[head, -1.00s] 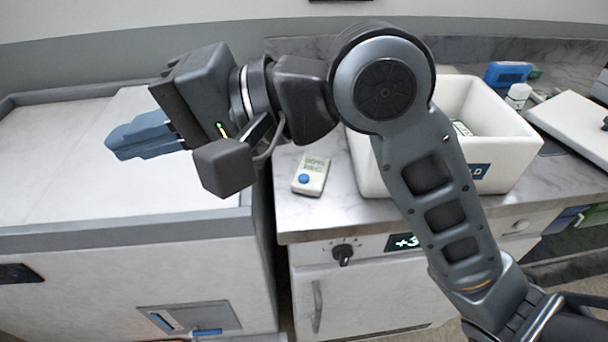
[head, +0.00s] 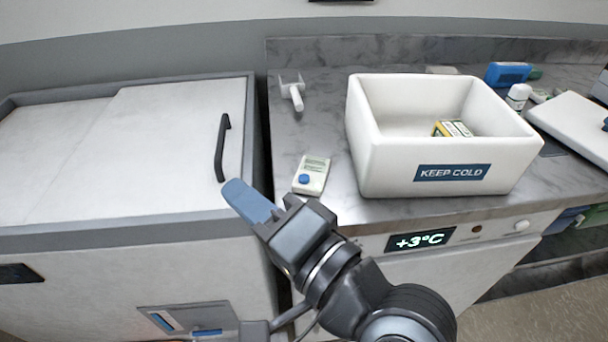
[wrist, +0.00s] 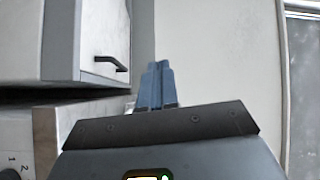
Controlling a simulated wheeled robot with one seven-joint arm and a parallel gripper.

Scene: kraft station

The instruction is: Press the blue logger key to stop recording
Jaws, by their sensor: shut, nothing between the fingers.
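The logger (head: 312,175) is a small pale handheld unit with a grey display. It lies on the marble counter, left of the white box. Its round blue key (head: 304,179) is in plain view at its near left end. My gripper (head: 240,195) is shut and empty, its blue fingers pointing up and left in the head view. The fingertips appear left of the logger, apart from it, over the front edge of the chest lid. In the wrist view the shut blue fingers (wrist: 157,80) show, but I cannot make out the logger there.
A white KEEP COLD box (head: 450,173) with a small yellow-marked carton (head: 453,129) inside stands right of the logger. A white chest (head: 120,150) with a black handle (head: 222,148) is at left.

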